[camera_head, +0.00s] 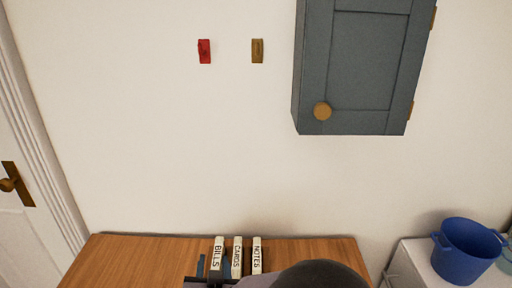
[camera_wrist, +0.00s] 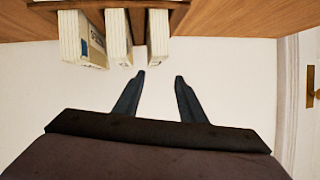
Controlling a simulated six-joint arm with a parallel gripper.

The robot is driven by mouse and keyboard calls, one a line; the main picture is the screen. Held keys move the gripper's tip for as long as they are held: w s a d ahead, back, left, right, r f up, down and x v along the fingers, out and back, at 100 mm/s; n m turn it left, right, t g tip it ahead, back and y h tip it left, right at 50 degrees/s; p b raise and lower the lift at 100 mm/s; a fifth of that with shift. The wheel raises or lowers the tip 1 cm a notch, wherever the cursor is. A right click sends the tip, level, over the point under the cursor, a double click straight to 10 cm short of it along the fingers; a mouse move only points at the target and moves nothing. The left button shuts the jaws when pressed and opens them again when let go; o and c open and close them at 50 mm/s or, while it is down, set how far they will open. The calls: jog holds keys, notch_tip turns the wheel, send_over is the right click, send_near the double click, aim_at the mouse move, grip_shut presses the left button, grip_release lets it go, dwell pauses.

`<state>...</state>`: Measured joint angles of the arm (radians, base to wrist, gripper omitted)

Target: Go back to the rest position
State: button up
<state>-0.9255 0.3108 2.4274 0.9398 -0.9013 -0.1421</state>
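My gripper (camera_wrist: 160,76) shows in the wrist view with its two dark fingers apart and nothing between them. Its fingertips point toward three white-spined binders and look apart from them. In the head view the binders stand side by side at the bottom, labelled BILLS (camera_head: 217,255), CARDS (camera_head: 237,257) and NOTES (camera_head: 257,256). My dark arm covers the area just right of them, and the gripper's fingers cannot be made out clearly there.
The binders stand on a wooden top (camera_head: 140,258) against a white wall. A grey-blue wall cabinet (camera_head: 365,65) with a round knob hangs above. A red hook (camera_head: 204,51) and a brown hook (camera_head: 257,50) are on the wall. A blue pot (camera_head: 463,255) stands at right; a door (camera_head: 20,230) is at left.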

jog(key=d+r+g+p, duration=0.1)
jog(key=d, duration=0.1)
jog(key=w+d+r+g+p, duration=0.2)
jog(key=d+p, duration=0.1)
jog(key=shift+w+d+r+y, duration=0.2)
jog(key=shift+d+r+y, duration=0.1)
jog(key=shift+r, duration=0.05)
jog(key=s+d+f+g+h, duration=0.1)
jog(key=s+d+g, duration=0.4)
jog(key=s+d, duration=0.5)
jog(key=s+d+f+g+h, duration=0.2)
jog(key=s+d+f+g, duration=0.2)
jog(key=s+d, duration=0.6)
jog(key=shift+d+g, duration=0.2)
jog(key=shift+g, duration=0.4)
